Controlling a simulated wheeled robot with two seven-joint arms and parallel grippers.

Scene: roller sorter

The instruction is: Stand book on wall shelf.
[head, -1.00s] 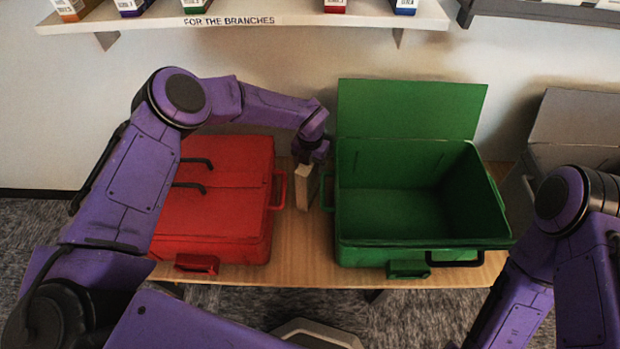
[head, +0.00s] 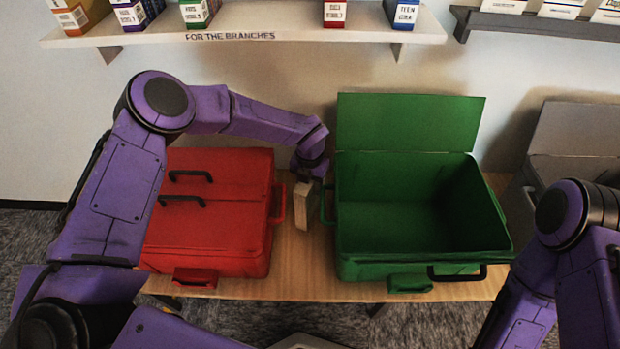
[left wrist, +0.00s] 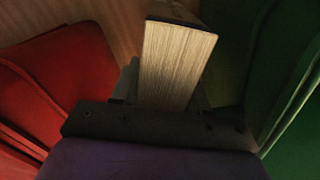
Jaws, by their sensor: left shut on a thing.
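A thin book (head: 303,205) is held upright by my left gripper (head: 310,178), between the red case and the green case. In the left wrist view the book (left wrist: 177,62) shows its pale page edge, with a dark cover edge at its far end. The left gripper (left wrist: 165,100) is shut on it; its fingers are mostly hidden. The white wall shelf (head: 250,40) is at the top, labelled "FOR THE BRANCHES". It holds several labelled books with an open gap in the middle. My right arm is at the right edge, its gripper out of view.
A closed red case (head: 215,225) and an open, empty green case (head: 400,262) stand on the wooden table (head: 310,285). A grey case (head: 580,130) stands at the right. A dark shelf (head: 540,25) with several boxes hangs at upper right.

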